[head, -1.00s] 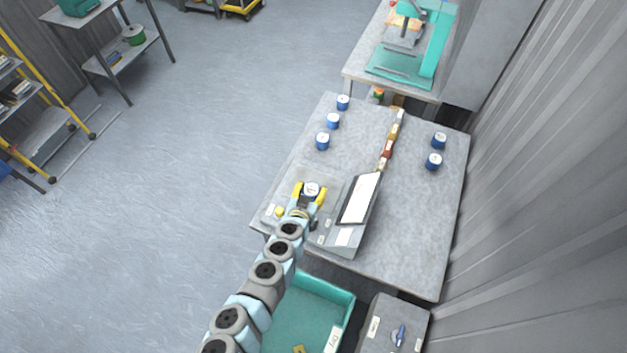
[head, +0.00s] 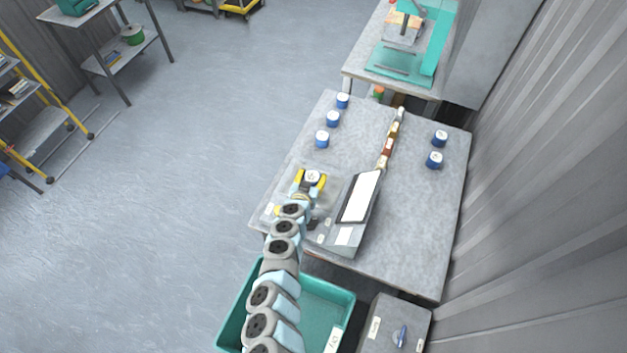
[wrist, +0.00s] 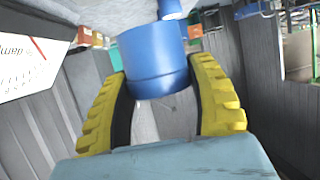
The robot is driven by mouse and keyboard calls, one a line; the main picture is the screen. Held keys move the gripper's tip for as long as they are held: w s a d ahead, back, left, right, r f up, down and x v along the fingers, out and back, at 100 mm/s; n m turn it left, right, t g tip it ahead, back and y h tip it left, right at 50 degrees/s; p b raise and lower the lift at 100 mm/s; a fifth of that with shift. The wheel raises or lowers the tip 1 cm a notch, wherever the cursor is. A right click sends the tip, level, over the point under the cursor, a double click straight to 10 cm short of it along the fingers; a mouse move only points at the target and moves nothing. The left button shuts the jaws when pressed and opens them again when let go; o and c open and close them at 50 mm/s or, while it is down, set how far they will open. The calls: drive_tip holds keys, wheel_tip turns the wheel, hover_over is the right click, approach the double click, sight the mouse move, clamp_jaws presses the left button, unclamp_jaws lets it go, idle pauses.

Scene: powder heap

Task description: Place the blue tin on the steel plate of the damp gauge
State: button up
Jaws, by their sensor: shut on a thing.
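My gripper (head: 312,181) is shut on a blue tin with a pale lid (wrist: 157,62); its yellow fingers sit on both sides of the tin. The damp gauge (head: 347,232) stands on the grey table just right of the gripper, with a tilted white panel (head: 361,196); part of that panel shows at the left in the wrist view (wrist: 28,62). A pale steel plate (head: 331,190) lies left of the panel, partly hidden by my gripper. The tin appears over the plate; I cannot tell whether it touches it.
Several other blue tins stand farther back on the table (head: 420,215), three at the left (head: 333,120) and two at the right (head: 435,160). A row of small coloured blocks (head: 388,146) lies between them. A teal bin (head: 345,298) is below the near edge.

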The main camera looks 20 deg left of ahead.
sight(313, 174)
drive_tip(key=shift+w+a+f+b, duration=0.25)
drive_tip(key=shift+w+f+b, duration=0.65)
drive_tip(key=shift+f, duration=0.1)
drive_tip(key=shift+w+a+f+b, duration=0.25)
drive_tip(key=shift+w+f+b, duration=0.5)
drive_tip(key=shift+f+b, duration=0.2)
drive_tip(key=shift+w+f, duration=0.1)
drive_tip(key=shift+w+a+f+b, duration=0.1)
drive_tip(key=shift+w+f+b, duration=0.15)
drive_tip(key=shift+f+b, duration=1.05)
drive_tip(key=shift+f, duration=0.45)
drive_tip(key=shift+f, duration=0.2)
drive_tip(key=o, duration=1.2)
drive_tip(key=shift+r, duration=0.1)
